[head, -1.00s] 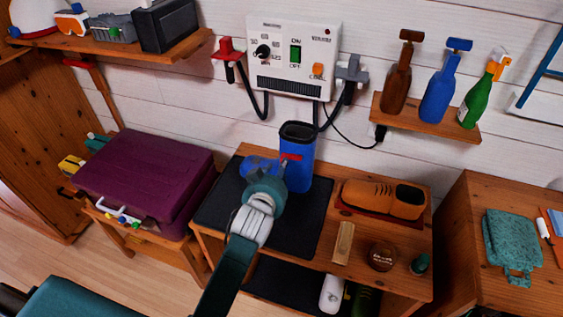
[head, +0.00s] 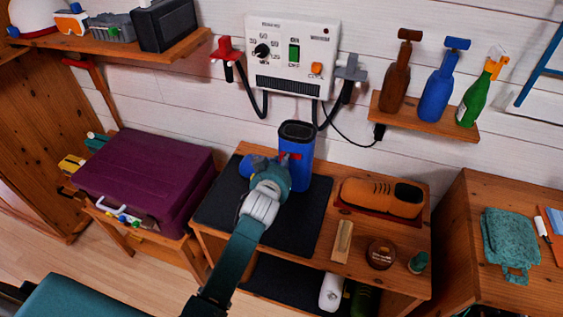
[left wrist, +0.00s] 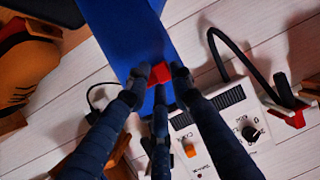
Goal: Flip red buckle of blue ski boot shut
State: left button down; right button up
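The blue ski boot (head: 299,168) stands upright on the dark mat of the low wooden table, its dark opening at the top. Its red buckle (head: 287,156) is on the upper shaft, partly hidden by my left gripper (head: 284,168). In the left wrist view, the red buckle (left wrist: 160,73) shows between the fingertips of my left gripper (left wrist: 158,76), against the blue boot (left wrist: 125,35). The fingers are spread apart and very close to the buckle; I cannot tell whether they touch it. My right gripper is not in view.
A white wall unit (head: 292,55) with hoses hangs behind the boot. An orange-brown shoe (head: 381,198), a wooden block (head: 342,240) and a brown round tin (head: 381,254) are to the right. A purple case (head: 145,178) is at left. The dark mat (head: 300,225) has bare space in front.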

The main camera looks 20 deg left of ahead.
pick_arm(q)
jog(key=shift+a+r+m+h+p, duration=0.1)
jog(key=shift+a+m+h+p, duration=0.35)
jog(key=shift+p, duration=0.5)
jog(key=shift+w+a+m+h+p, duration=0.2)
jog(key=shift+w+m+h+p, duration=0.05)
jog(key=shift+m+h+p, duration=0.25)
jog(key=c, duration=1.7)
grip_release()
jog(key=shift+f, duration=0.2)
jog(key=shift+w+f, duration=0.1)
jog(key=shift+w, duration=0.1)
